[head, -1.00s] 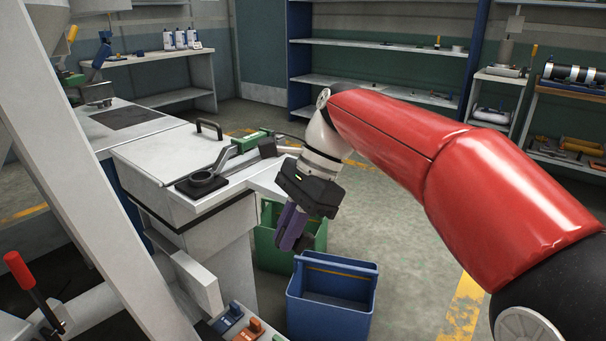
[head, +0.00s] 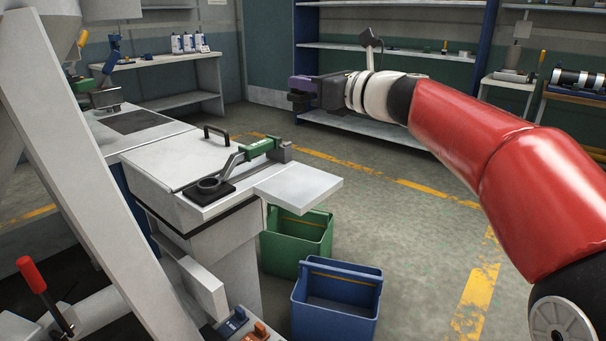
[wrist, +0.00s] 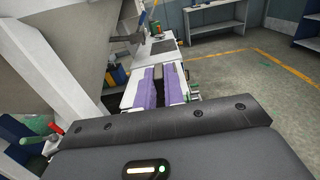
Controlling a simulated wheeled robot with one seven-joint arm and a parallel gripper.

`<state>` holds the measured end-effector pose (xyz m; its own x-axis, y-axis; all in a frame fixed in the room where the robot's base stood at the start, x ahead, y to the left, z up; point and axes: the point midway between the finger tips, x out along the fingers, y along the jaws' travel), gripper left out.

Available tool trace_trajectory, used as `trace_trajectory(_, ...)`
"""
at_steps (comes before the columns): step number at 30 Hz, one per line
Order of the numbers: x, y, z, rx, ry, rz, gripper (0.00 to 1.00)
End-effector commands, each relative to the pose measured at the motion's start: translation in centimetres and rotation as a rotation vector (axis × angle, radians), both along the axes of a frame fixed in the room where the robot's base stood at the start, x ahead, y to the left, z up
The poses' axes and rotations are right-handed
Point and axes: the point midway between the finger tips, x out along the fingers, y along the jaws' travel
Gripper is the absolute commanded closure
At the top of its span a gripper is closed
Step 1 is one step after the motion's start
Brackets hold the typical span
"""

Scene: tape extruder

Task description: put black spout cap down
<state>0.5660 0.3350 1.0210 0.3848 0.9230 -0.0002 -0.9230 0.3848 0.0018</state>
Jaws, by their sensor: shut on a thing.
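My gripper (head: 298,92) is raised in the air in the head view, above and to the right of the white bench and in front of the back shelf. Its purple fingers point left. In the wrist view my gripper (wrist: 158,88) shows two purple fingers shut on a dark piece (wrist: 158,72), which I take to be the black spout cap. The fingers hide most of it, and its shape is unclear. It is held clear of every surface.
A bare white side shelf (head: 298,187) juts out right. A green bin (head: 300,240) and a blue bin (head: 335,308) stand on the floor. The floor to the right is open.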

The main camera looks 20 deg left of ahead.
Motion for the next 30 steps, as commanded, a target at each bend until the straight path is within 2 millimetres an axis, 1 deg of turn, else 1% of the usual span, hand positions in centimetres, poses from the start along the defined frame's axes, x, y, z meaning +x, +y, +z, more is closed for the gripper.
trace_trajectory(1,0.0,0.0,-2.0,-0.002,0.005,0.001,1.00)
trace_trajectory(3,-0.1,0.0,-3.9,-0.001,0.005,0.001,1.00)
trace_trajectory(9,-0.1,0.1,-9.0,-0.002,0.004,0.002,1.00)
trace_trajectory(12,-0.1,0.1,-10.9,-0.002,0.002,0.003,1.00)
trace_trajectory(19,-0.1,0.1,-12.9,-0.003,0.001,0.003,1.00)
trace_trajectory(25,-0.1,0.1,-15.9,-0.003,0.001,0.003,1.00)
trace_trajectory(27,-0.1,0.1,-16.4,-0.002,0.001,0.003,1.00)
trace_trajectory(30,-0.1,0.0,-16.5,-0.002,-0.001,0.003,1.00)
